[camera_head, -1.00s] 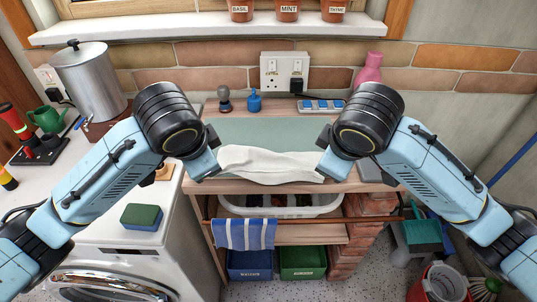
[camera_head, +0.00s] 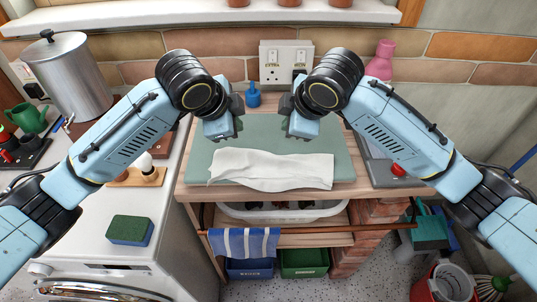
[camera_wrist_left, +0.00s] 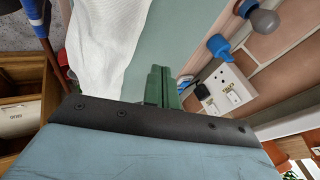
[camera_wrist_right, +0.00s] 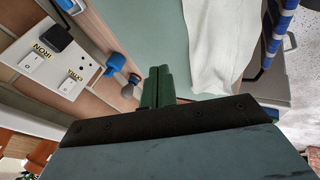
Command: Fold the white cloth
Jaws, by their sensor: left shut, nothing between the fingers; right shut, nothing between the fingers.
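The white cloth (camera_head: 272,169) lies as a long, rumpled strip along the front edge of the grey-green mat (camera_head: 330,146) on the wooden surface. It also shows in the left wrist view (camera_wrist_left: 105,40) and the right wrist view (camera_wrist_right: 210,45). My left gripper (camera_head: 222,137) is above the mat, behind the cloth's left part. Its green fingers (camera_wrist_left: 158,85) are together and empty. My right gripper (camera_head: 303,136) is above the mat, behind the cloth's right part. Its fingers (camera_wrist_right: 158,85) are also together and empty. Neither gripper touches the cloth.
A blue bottle (camera_head: 253,95) and a wall socket (camera_head: 286,60) are behind the mat. A steel urn (camera_head: 68,77) stands left. A sponge (camera_head: 130,230) lies on the washing machine. A striped towel (camera_head: 244,243) hangs on the front rail. The mat between the grippers is clear.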

